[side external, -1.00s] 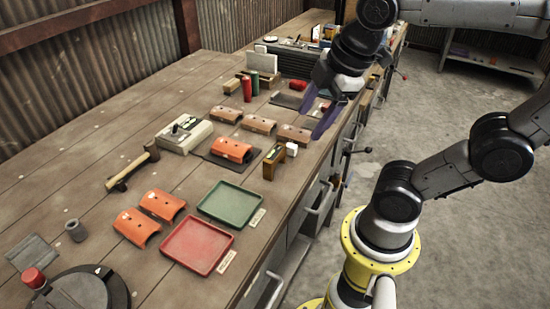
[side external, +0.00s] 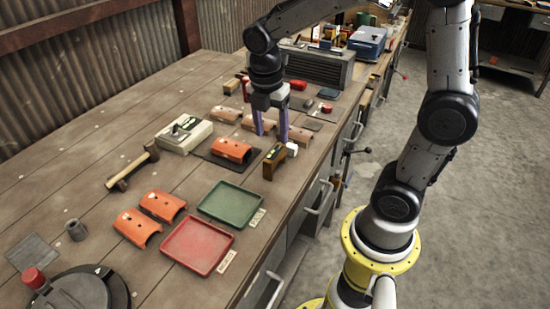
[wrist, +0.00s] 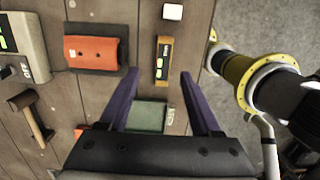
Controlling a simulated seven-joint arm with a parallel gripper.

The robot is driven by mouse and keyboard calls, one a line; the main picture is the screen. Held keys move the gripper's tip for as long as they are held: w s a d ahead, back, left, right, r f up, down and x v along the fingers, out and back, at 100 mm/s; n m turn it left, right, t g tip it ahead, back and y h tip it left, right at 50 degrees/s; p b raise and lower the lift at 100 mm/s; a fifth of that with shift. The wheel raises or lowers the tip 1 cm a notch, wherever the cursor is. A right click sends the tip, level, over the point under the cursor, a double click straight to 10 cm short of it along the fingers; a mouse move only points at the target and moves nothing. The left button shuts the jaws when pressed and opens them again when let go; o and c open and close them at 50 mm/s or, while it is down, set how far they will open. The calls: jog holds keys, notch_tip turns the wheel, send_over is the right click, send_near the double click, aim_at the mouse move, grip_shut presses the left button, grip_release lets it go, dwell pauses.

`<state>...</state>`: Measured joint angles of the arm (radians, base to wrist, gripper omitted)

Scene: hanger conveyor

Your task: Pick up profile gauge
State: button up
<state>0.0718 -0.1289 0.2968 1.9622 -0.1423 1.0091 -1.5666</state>
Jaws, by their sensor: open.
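A small tan-yellow block with a dark inset face (side external: 274,162), which looks like the profile gauge, stands near the bench's right edge. In the wrist view the gauge (wrist: 163,60) lies just ahead of and between my fingertips in the picture. My gripper (side external: 271,137) is open and empty, its purple fingers pointing down. In the side view the fingertips are close above and behind the gauge; contact cannot be told. My gripper also shows in the wrist view (wrist: 159,75), its fingers spread wider than the gauge.
A white cube (side external: 292,149) stands beside the gauge. An orange curved piece (side external: 232,150) rests on a dark pad to its left. Green (side external: 229,203) and red (side external: 197,245) trays lie nearer the camera. Tan curved pieces (side external: 226,114) stand behind. A hammer (side external: 132,166) lies left.

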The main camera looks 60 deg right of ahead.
aim_at(275, 153)
jog(key=shift+s+d+f, duration=0.1)
jog(key=shift+f, duration=1.15)
jog(key=shift+s+d+f, duration=0.1)
jog(key=shift+d+f, duration=0.05)
jog(key=shift+f, duration=1.05)
jog(key=shift+s+d+f, duration=0.1)
jog(key=shift+f, duration=1.15)
grip_shut()
